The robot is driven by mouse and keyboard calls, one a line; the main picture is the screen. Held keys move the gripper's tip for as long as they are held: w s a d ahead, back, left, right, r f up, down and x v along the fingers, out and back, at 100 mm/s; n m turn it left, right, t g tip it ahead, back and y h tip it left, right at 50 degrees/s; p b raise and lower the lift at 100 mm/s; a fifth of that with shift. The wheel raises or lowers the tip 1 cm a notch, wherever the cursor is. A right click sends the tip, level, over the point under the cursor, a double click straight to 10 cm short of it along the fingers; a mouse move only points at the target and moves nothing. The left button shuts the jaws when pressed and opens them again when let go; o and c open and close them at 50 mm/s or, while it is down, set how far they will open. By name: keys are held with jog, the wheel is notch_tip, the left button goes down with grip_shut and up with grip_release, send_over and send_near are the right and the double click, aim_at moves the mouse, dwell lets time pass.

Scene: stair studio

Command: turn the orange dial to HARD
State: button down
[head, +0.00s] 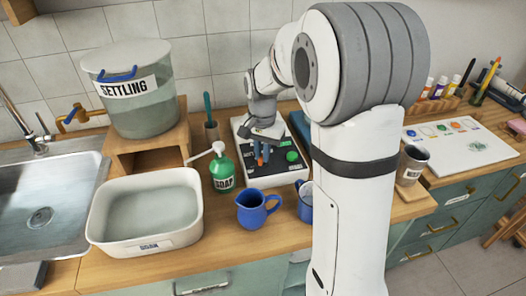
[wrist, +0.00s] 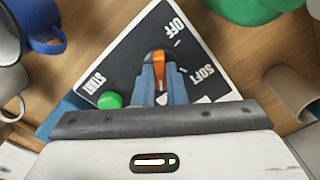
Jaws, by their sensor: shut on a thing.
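The orange dial (wrist: 158,62) stands on a black panel (wrist: 125,72) with a white surround. My gripper (wrist: 160,80) is shut on the dial, with a blue-grey finger on either side of it. In the wrist view, OFF is printed up and right of the dial, SOFT to its right, and START at the left by a green button (wrist: 110,100). I cannot see HARD; my gripper covers the panel's near part. The dial's bar runs roughly up and down in this view; its pointing end is unclear. In the head view my gripper (head: 262,157) reaches down onto the panel box (head: 270,181).
A green soap bottle (head: 222,172) stands left of the panel. A blue jug (head: 257,209) and a blue mug (head: 305,202) are in front. A white water basin (head: 145,212), a settling bucket (head: 140,105) and a sink (head: 45,205) lie farther left.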

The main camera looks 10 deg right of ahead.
jog(key=shift+w+r+m, duration=0.1)
jog(key=shift+m, duration=0.3)
jog(key=c, duration=1.5)
grip_release()
notch_tip(320, 180, up, 8)
jog(key=shift+f, duration=0.15)
